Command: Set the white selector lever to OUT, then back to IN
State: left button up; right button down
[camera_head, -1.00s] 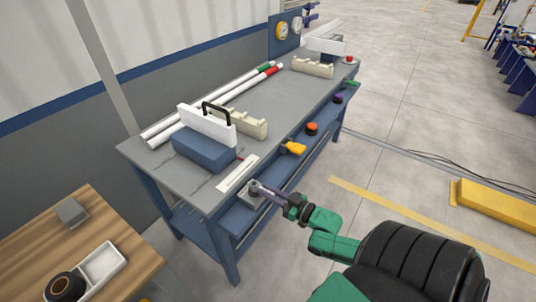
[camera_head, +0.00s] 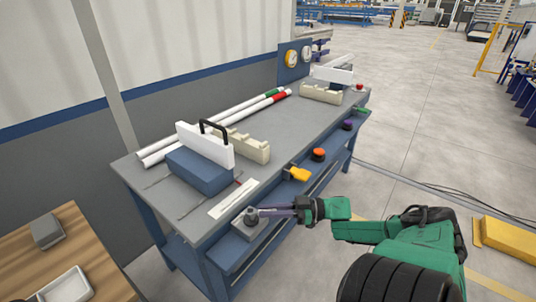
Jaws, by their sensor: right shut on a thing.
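My right gripper (camera_head: 262,214) reaches in from the right to the near left front of the workbench. Its dark fingers are shut at a small grey selector block (camera_head: 243,233) fixed to the bench front. The lever itself is mostly hidden by the fingers, and its white colour does not show clearly. I cannot read any IN or OUT marking or tell the lever's position. A white label strip (camera_head: 233,199) lies on the bench top just behind the block. My left gripper is out of view.
The grey workbench (camera_head: 262,165) has yellow (camera_head: 298,174), orange (camera_head: 318,154), purple (camera_head: 347,125) and green (camera_head: 362,110) controls along its front edge. A wooden table (camera_head: 82,241) is at lower left.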

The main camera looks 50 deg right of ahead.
dwell(0.4)
jog(key=c, duration=0.8)
grip_release()
jog(key=shift+d, duration=0.1)
jog(key=b+v, duration=0.2)
jog(key=v, duration=1.2)
jog(key=shift+d, duration=0.25)
